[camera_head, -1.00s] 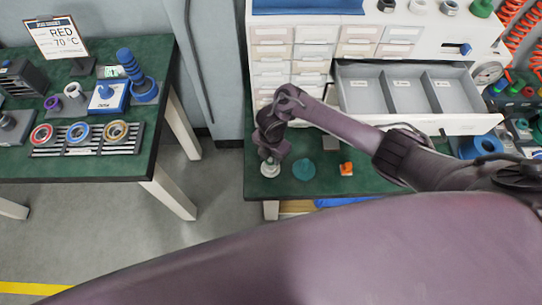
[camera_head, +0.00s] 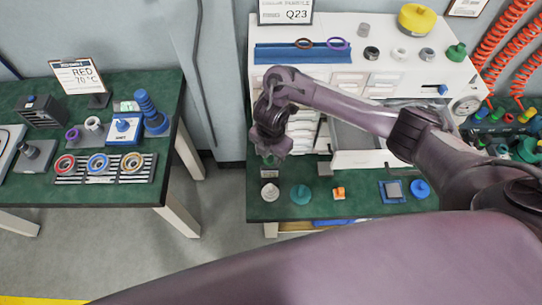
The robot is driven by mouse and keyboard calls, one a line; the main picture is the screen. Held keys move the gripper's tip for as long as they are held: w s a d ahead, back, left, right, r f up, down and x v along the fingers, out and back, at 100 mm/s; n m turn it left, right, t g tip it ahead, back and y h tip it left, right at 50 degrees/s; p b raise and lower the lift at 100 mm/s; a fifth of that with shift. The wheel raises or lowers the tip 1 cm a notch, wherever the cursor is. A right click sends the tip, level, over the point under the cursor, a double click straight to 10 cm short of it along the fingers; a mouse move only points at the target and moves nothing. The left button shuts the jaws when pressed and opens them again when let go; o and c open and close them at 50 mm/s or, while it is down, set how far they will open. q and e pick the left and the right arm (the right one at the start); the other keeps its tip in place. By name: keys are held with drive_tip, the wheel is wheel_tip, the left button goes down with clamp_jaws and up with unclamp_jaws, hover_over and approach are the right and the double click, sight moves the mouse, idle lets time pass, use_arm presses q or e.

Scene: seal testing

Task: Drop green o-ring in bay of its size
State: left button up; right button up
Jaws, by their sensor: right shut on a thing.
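My right gripper (camera_head: 271,155) hangs above the back left of the right green bench, in front of the white drawer cabinet. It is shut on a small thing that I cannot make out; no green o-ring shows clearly. The open drawer (camera_head: 365,160) is to the right of the gripper. My left gripper is not in view.
A white round piece (camera_head: 270,192), a teal disc (camera_head: 301,194), an orange part (camera_head: 339,193) and a blue disc (camera_head: 420,188) stand along the bench. The left bench (camera_head: 120,190) holds a rack of coloured rings. A floor gap separates the benches.

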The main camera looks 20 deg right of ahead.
wheel_tip(320, 180, up, 8)
drive_tip(key=p, duration=0.7)
idle(0.3)
